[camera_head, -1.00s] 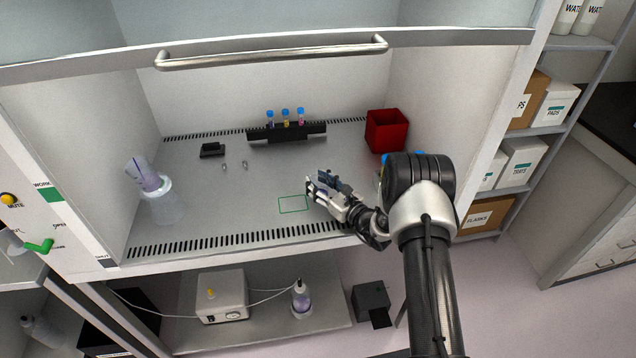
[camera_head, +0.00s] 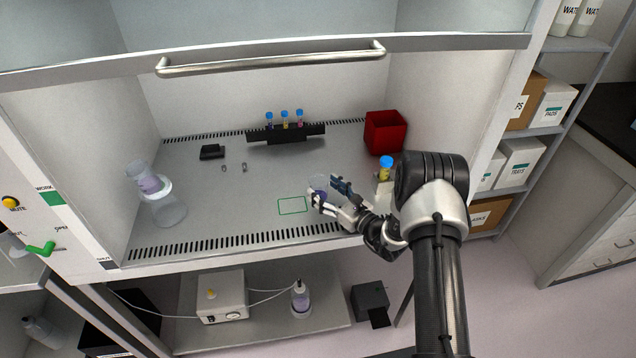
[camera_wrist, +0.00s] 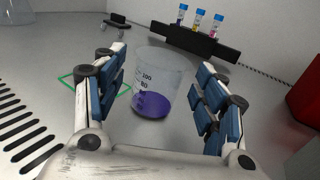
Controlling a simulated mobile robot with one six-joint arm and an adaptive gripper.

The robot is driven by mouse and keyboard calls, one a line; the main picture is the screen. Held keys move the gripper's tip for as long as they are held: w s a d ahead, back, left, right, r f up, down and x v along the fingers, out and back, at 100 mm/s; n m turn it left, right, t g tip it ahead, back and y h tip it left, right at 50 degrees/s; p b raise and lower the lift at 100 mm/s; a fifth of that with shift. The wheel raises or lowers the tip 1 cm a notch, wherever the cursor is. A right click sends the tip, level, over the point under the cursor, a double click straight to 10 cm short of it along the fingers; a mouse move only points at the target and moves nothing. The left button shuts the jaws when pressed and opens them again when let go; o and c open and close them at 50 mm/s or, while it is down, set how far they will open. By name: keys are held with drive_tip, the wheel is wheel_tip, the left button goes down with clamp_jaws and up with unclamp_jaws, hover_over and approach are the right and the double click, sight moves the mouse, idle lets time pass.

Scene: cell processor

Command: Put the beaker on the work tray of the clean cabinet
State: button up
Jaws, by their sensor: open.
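The beaker (camera_wrist: 155,82) is clear, with graduation marks and purple liquid in the bottom. In the wrist view it stands upright on the work tray (camera_wrist: 60,38), between my gripper's open fingers and apart from both. In the head view the beaker (camera_head: 319,184) is partly hidden by my gripper (camera_head: 325,192). In the wrist view my gripper (camera_wrist: 163,95) has a gap on each side of the beaker. The work tray (camera_head: 235,205) is the grey floor of the clean cabinet. A green outlined rectangle (camera_head: 292,206) lies on it, left of the beaker.
A black rack (camera_head: 287,133) with capped tubes stands at the back, and a red bin (camera_head: 385,132) at the back right. The tray's middle is largely clear.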

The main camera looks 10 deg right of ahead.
drive_tip(key=p+v, duration=0.1)
drive_tip(key=v, duration=0.6)
drive_tip(key=shift+s+d, duration=0.15)
drive_tip(key=shift+s, duration=0.05)
drive_tip(key=shift+s+r, duration=0.15)
drive_tip(key=shift+r, duration=0.15)
drive_tip(key=s+a+r+n+g+y, duration=0.35)
drive_tip(key=a+r+n, duration=0.25)
drive_tip(key=a+r, duration=0.25)
drive_tip(key=s+a+r+n+g, duration=0.95)
drive_tip(key=s+r+n, duration=0.2)
drive_tip(key=s, duration=0.25)
drive_tip(key=s+d+r+n+g+h, duration=0.25)
drive_tip(key=s+n+h, duration=0.4)
drive_tip(key=s, duration=0.75)
drive_tip(key=s+d+r+n+t+h, duration=0.2)
drive_tip(key=s+d+n+t+h, duration=0.2)
drive_tip(key=d, duration=0.6)
drive_tip(key=shift+s+d+r+n+t+h, duration=0.15)
drive_tip(key=shift+s+n+t+h, duration=0.2)
drive_tip(key=shift+s+n+h, duration=0.5)
